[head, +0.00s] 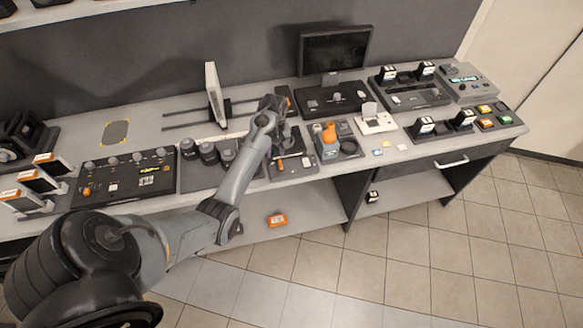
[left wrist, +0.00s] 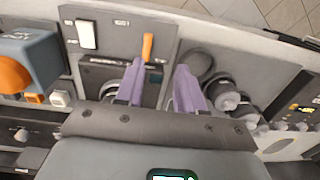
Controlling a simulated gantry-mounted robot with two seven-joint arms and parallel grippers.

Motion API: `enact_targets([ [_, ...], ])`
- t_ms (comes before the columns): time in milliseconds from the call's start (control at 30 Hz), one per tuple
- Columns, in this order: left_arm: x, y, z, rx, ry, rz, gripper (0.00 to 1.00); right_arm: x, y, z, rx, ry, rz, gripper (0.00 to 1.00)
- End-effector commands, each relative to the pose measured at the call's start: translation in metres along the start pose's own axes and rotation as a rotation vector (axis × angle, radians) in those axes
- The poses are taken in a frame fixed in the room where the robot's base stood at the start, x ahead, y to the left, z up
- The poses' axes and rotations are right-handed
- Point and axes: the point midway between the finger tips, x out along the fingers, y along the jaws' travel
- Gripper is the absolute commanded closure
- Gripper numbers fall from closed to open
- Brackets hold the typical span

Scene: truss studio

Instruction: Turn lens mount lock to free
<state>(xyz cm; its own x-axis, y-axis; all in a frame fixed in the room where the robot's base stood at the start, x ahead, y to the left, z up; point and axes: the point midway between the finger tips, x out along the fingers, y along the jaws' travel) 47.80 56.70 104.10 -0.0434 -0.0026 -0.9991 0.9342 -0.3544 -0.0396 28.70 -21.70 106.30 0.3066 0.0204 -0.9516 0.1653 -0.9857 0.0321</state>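A grey panel (left wrist: 115,25) lies on the counter below my left gripper in the left wrist view. It carries an upright orange lever (left wrist: 147,47), a white rocker (left wrist: 87,35) and small labels. The orange lever also shows in the head view (head: 280,165), just in front of my left wrist. I cannot tell which way its markings read. My left gripper (left wrist: 160,66) is open, with two purple fingers apart and nothing seen between them. The lever appears beyond the fingertips, near the left finger. In the head view my wrist hides part of the panel. My right gripper is out of view.
Dark round lens-like pieces (head: 209,153) stand left of the panel. A box with an orange knob (head: 328,133) stands close on the right. An upright white plate (head: 214,95) is behind, and a monitor (head: 335,50) stands at the back. The floor in front is clear.

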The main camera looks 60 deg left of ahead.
Motion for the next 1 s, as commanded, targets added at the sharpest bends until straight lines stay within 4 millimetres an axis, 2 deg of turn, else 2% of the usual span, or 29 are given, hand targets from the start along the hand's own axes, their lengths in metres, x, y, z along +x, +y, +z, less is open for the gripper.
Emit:
enact_targets([
  [133,-0.009,0.014,-0.006,0.001,0.015,0.035,0.62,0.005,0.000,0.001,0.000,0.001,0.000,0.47],
  [267,-0.002,0.017,-0.007,0.002,0.017,0.040,0.62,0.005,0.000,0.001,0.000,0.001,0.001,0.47],
  [700,0.066,0.018,-0.007,0.001,0.016,0.038,0.62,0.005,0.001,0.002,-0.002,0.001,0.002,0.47],
  [1000,0.091,0.020,-0.008,0.002,0.018,0.039,0.62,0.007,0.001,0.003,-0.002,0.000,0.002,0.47],
])
